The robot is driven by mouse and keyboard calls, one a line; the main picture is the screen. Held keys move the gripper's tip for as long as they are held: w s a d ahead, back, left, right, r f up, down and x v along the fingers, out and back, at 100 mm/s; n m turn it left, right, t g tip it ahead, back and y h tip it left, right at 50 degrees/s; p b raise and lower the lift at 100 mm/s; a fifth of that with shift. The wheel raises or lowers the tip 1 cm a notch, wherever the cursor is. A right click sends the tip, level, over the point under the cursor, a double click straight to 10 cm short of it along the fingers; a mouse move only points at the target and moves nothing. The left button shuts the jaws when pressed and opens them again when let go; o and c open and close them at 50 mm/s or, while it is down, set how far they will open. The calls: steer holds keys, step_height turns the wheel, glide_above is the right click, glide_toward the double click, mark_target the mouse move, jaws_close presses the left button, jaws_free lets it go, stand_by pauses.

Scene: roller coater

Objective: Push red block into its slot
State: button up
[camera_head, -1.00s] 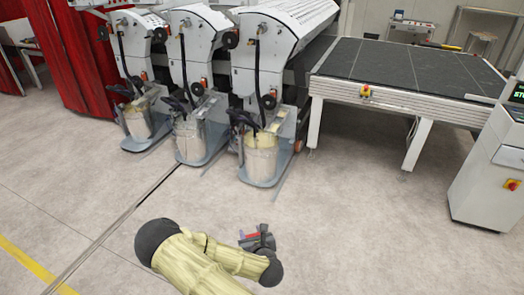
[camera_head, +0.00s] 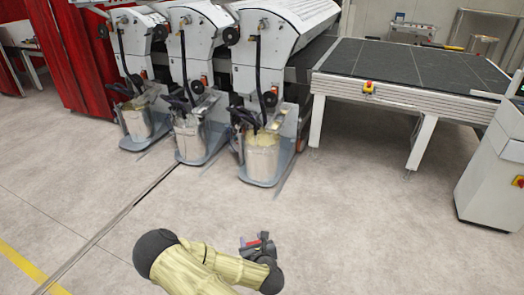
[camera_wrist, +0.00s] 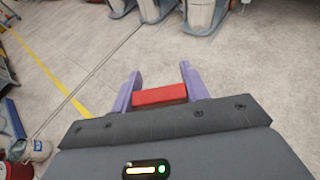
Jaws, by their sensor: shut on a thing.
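The red block (camera_wrist: 160,96) is held between the two purple fingers of my gripper (camera_wrist: 160,92) in the wrist view, with a finger on each side of it. In the head view my gripper (camera_head: 258,244) is low in the middle, out over open floor, and only a little of the red block shows there. The block is well apart from the machines. I cannot make out the block's slot in either view.
A roller coater line with white heads (camera_head: 259,60) and buckets (camera_head: 261,155) stands at the back left. A dark-topped conveyor table (camera_head: 400,65) is at the back right. A white control cabinet (camera_head: 495,165) stands at the right edge. The floor between is clear.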

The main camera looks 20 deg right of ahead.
steer(key=s+f, duration=0.6)
steer(key=f, duration=0.5)
steer(key=shift+d+f, duration=0.1)
